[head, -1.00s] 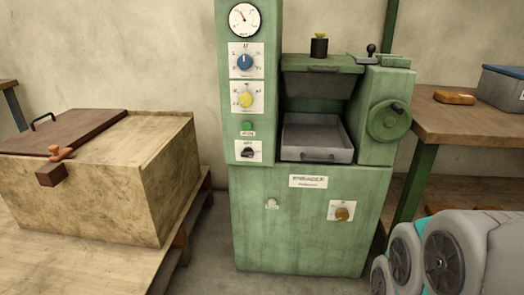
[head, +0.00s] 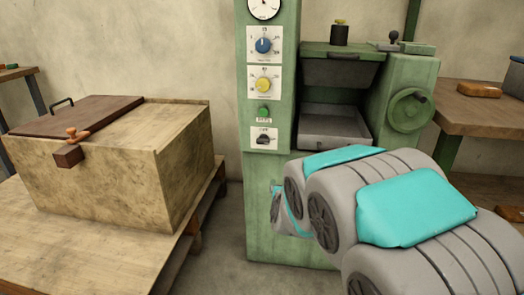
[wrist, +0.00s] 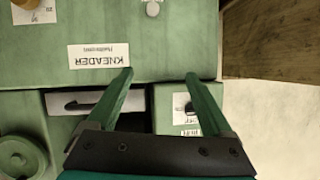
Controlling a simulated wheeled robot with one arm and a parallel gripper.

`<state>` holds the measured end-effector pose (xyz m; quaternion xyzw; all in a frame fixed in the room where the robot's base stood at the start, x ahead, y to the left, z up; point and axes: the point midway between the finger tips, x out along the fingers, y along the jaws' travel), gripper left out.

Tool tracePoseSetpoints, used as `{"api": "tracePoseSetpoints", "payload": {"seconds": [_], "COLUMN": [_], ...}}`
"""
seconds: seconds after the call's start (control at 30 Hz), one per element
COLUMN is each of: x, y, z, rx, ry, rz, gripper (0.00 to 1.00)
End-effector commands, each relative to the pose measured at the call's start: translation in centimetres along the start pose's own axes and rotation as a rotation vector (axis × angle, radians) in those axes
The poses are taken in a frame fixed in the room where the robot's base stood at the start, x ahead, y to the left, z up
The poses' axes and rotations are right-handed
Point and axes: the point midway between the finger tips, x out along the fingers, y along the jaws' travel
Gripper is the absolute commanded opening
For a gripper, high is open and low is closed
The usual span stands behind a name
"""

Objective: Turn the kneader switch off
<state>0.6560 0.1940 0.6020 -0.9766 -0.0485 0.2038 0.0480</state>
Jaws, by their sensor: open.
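The green kneader machine (head: 270,190) stands against the wall in the head view. Its left column carries a black switch knob (head: 263,140) on a white plate, below a green button (head: 264,112). In the wrist view, which is upside down, the KNEADER label (wrist: 99,55) shows, and a dark knob on a white plate (wrist: 183,102) sits beside the right finger, partly covered by it. My gripper (wrist: 158,75) is open and empty, with its two green fingers spread in front of the machine. My arm hides the gripper and the lower front in the head view.
A blue dial (head: 263,46) and yellow dial (head: 263,85) sit above on the column. A metal tray (head: 334,128) and green handwheel (head: 409,110) are to the right. A wooden chest (head: 100,180) stands left, a workbench (head: 480,115) right.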

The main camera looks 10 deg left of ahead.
Motion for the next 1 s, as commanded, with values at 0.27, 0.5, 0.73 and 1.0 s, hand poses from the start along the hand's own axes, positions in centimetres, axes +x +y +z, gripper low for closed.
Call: {"api": "tracePoseSetpoints", "payload": {"seconds": [0.27,0.5,0.73,1.0], "x": [4.0,2.9,2.0,4.3], "y": [-4.7,-8.1,-9.2,-8.9], "z": [-2.4,-3.6,-4.0,-6.7], "rx": [-0.047,-0.099,-0.116,-0.115], "ry": [0.4,0.7,0.804,0.808], "rz": [0.039,0.068,0.079,0.081], "gripper": [0.85,0.85,0.85,0.85]}}
